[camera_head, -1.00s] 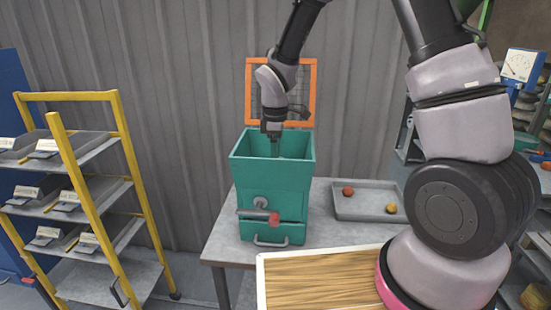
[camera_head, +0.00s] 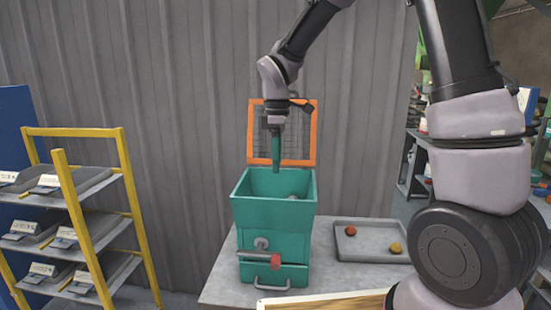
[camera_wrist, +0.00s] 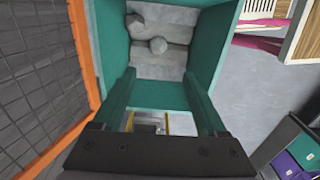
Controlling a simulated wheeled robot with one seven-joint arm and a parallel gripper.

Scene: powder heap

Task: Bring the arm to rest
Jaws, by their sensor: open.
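My gripper (camera_head: 276,170) hangs fingers-down just over the open top of a teal bin (camera_head: 272,222). Its two teal fingers stand apart in the wrist view (camera_wrist: 157,80), with nothing between them. The bin's inside shows in the wrist view, with a grey floor and a few grey lumps (camera_wrist: 158,46) on it. My arm reaches in from the upper right and bends down to the gripper.
An orange-framed mesh lid (camera_head: 256,135) stands open behind the bin. A grey tray (camera_head: 360,252) with a red and a yellow ball is at the right on the grey table (camera_head: 325,268). A yellow-framed shelf (camera_head: 92,210) stands at the left.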

